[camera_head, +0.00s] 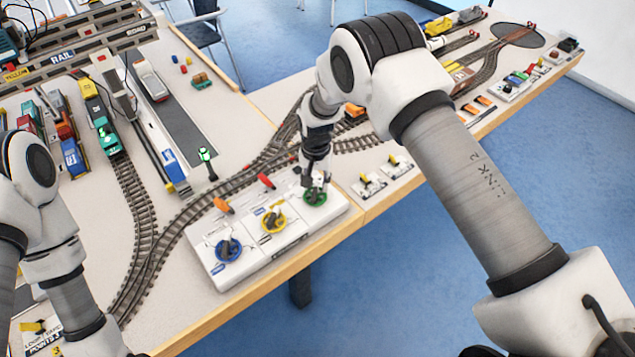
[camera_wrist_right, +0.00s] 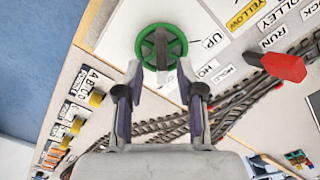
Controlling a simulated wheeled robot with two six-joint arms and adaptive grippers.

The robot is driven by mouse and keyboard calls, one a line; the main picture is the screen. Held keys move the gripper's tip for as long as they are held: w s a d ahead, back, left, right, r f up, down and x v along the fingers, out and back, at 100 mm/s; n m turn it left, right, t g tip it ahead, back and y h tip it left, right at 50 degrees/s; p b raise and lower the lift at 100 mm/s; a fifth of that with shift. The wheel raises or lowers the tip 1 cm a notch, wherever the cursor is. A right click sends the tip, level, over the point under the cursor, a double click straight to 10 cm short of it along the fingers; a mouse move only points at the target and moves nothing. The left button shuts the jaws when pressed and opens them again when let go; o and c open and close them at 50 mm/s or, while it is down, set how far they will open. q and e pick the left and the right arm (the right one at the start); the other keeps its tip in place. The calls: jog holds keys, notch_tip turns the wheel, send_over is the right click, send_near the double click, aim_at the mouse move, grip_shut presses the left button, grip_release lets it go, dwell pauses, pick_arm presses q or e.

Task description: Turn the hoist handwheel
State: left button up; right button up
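The green handwheel (camera_head: 315,195), with labels starting "HO" and reading "UP" beside it, is at the right end of the white control panel (camera_head: 290,232). In the right wrist view the green handwheel (camera_wrist_right: 161,47) lies just beyond my fingertips. My right gripper (camera_head: 313,184) points down at the wheel. In its wrist view, the right gripper (camera_wrist_right: 160,70) has its two fingers spread apart, one at each side of the wheel's near rim. I cannot tell whether they touch the rim. My left arm is at the left edge; its gripper is out of view.
A yellow handwheel (camera_head: 273,220) and a blue handwheel (camera_head: 228,249) sit left on the same panel. An orange lever (camera_head: 223,205) and a red lever (camera_head: 266,181) stand behind them. Model tracks (camera_head: 145,225) run behind the panel. Small switch boxes (camera_head: 370,184) lie to its right.

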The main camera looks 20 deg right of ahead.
jog(key=shift+f, duration=0.55)
jog(key=shift+w+a+f, duration=0.1)
jog(key=shift+f, duration=0.25)
grip_shut()
jog(key=shift+n, duration=0.4)
jog(key=n+b, duration=0.1)
jog(key=n, duration=0.2)
jog(key=shift+a, duration=0.1)
jog(key=n+b, duration=0.1)
jog(key=n, duration=0.4)
jog(key=shift+a+n, duration=0.1)
jog(key=shift+n, duration=0.3)
grip_release()
